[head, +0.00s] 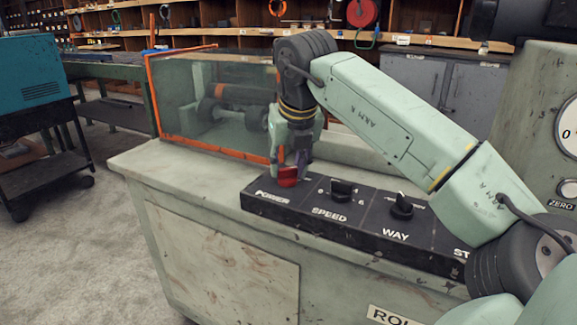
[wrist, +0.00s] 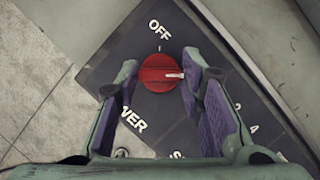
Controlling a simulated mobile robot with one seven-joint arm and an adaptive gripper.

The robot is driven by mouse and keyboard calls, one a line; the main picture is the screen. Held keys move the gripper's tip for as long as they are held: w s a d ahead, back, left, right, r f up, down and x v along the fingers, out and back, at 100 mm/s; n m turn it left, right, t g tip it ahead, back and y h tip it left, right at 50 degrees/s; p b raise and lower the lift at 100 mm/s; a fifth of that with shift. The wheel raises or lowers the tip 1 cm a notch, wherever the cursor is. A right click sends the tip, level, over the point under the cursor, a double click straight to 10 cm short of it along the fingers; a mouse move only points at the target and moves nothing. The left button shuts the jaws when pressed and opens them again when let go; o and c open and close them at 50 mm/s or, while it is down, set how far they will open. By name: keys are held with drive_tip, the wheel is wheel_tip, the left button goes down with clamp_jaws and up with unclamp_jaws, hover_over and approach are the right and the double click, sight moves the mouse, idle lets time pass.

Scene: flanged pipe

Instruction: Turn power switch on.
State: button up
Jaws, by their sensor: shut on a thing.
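The power switch is a round red knob (head: 288,177) at the left end of the dark control panel (head: 350,224), beside the word POWER. In the wrist view the red knob (wrist: 158,72) sits between the two fingertips of my gripper (wrist: 160,75), which is shut on it from both sides. The knob's white pointer mark points right, towards the right finger. It is turned away from the OFF label (wrist: 160,31) and its white tick above the knob. Any ON label is hidden. In the head view my gripper (head: 291,160) points down onto the knob.
The black SPEED knob (head: 342,188) stands just right of the red knob, with the WAY knob (head: 402,205) further right. A clear guard with an orange frame (head: 153,95) stands behind on the pale machine top. A blue machine (head: 37,75) stands far left.

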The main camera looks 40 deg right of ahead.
sight(289, 171)
idle(0.3)
drive_tip(key=o, duration=1.2)
drive_tip(key=shift+c, duration=0.2)
drive_tip(key=shift+r, duration=0.1)
drive_tip(key=shift+s+r, duration=0.15)
drive_tip(key=shift+r, duration=0.15)
drive_tip(key=shift+s+a+r, duration=0.2)
drive_tip(key=shift+s+r, duration=0.2)
drive_tip(key=shift+r, duration=0.1)
drive_tip(key=shift+s+a+r, duration=0.15)
drive_tip(key=shift+s+r, duration=0.2)
drive_tip(key=shift+r, duration=0.15)
drive_tip(key=s+a, duration=0.4)
drive_tip(key=s, duration=0.6)
drive_tip(key=shift+s+a, duration=0.15)
drive_tip(key=shift+a, duration=0.15)
